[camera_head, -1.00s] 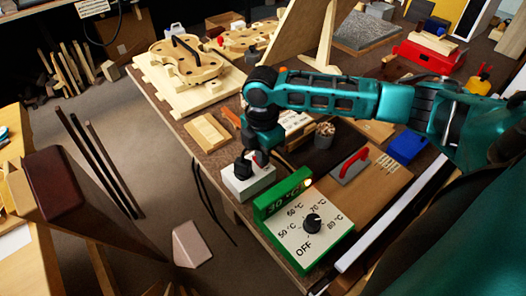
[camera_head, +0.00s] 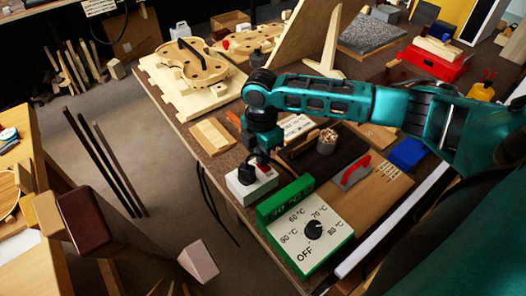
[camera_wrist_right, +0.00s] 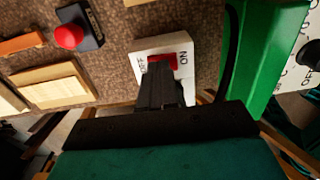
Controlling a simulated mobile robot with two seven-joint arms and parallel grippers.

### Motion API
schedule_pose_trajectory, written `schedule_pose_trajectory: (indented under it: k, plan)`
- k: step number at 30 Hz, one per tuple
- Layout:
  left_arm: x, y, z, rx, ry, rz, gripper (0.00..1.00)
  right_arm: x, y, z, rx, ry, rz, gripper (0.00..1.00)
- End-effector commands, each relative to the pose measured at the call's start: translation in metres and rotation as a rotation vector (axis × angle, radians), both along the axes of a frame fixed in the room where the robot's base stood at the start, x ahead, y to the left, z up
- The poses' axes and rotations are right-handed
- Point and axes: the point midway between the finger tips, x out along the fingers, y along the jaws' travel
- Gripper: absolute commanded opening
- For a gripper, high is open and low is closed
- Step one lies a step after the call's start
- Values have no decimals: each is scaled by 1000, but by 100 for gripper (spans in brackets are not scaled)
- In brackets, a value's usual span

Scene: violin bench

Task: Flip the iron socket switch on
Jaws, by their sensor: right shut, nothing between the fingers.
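The iron socket (camera_head: 238,190) is a white box near the table's front left edge, with a black plug (camera_head: 244,175) in it. Its red rocker switch (camera_head: 264,168) shows partly beside my right gripper (camera_head: 264,153). In the right wrist view the socket (camera_wrist_right: 178,42) carries OFF at left and ON at right. The red switch (camera_wrist_right: 169,58) lies between these words, partly hidden by my right gripper (camera_wrist_right: 160,68). The gripper is shut and empty, with its tips at or just over the switch. I cannot tell contact or the rocker's tilt. My left gripper is not in view.
A green control box (camera_head: 343,242) with a dial stands right beside the socket. A wooden block (camera_head: 213,134) lies behind it. In the wrist view a red button (camera_wrist_right: 69,36) on a dark base is near. A violin body (camera_head: 188,65) lies farther back.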

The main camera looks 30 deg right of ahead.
Motion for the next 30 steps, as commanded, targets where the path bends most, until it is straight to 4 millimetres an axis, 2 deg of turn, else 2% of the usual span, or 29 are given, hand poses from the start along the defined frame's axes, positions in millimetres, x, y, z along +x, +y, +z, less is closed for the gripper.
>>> schedule_pose_trajectory:
  k: [1, 2, 4, 15, 21, 30]
  plan:
    - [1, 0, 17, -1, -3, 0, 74, -1, 1, 14, 0, 0, 0, 0]
    - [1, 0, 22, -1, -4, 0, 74, -1, 1, 18, 0, -1, -1, 0]
    - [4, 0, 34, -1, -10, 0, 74, 3, 3, 39, 0, -7, -3, 0]
    - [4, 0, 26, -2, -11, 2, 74, 5, 3, 112, 1, -8, -3, 0]
    - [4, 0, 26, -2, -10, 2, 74, 5, 2, 130, -1, -6, -3, 0]
    - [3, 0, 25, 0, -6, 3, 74, 5, 3, 132, 0, -5, -3, 0]
